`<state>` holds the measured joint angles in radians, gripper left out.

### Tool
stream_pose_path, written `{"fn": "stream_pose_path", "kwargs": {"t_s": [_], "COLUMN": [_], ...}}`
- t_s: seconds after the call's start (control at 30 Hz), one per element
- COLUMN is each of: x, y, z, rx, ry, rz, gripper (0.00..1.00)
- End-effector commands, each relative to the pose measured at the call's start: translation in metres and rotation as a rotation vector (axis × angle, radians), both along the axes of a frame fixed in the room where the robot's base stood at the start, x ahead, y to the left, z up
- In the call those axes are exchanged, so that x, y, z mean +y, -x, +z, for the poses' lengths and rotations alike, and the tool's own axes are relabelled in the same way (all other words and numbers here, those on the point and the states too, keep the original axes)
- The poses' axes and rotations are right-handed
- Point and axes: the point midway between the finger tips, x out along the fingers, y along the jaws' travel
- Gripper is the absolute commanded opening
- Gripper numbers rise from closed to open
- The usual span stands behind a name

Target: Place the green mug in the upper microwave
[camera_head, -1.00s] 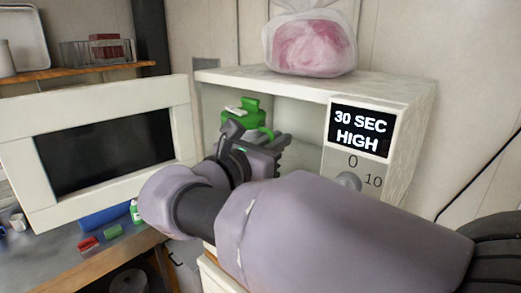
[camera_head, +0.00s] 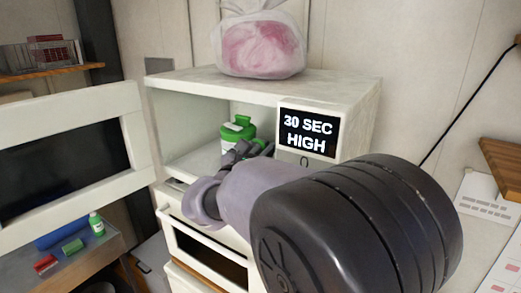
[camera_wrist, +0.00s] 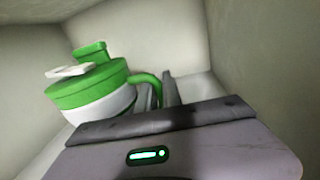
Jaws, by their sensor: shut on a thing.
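The green mug (camera_head: 236,130) has a green lid and, in the wrist view (camera_wrist: 92,94), a pale lower body and a green handle. It is inside the open cavity of the upper microwave (camera_head: 225,80), near the right side behind the control panel. My gripper (camera_head: 250,150) reaches in from the front. In the wrist view my gripper (camera_wrist: 157,94) is shut on the mug's handle, with the mug to its left. The mug looks roughly upright, slightly tilted in the wrist view. I cannot tell whether its base touches the cavity floor.
The upper microwave's door (camera_head: 70,150) stands open to the left. A second microwave (camera_head: 205,250) sits below. A bag with pink contents (camera_head: 260,45) lies on top. The display panel (camera_head: 307,133) is close to my arm. The cavity's left part is clear.

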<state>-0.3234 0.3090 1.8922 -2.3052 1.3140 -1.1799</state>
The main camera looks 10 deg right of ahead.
Motion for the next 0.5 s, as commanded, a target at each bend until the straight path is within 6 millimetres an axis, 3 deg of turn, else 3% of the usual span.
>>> {"fn": "stream_pose_path", "kwargs": {"t_s": [0.47, 0.5], "x": [-0.0029, -0.0028], "y": [-0.0027, -0.0026], "z": [-0.0107, -0.0113], "rx": [-0.004, -0.001], "ry": [-0.001, 0.000], "rz": [-0.001, -0.001], "gripper": [0.00, 0.14]}}
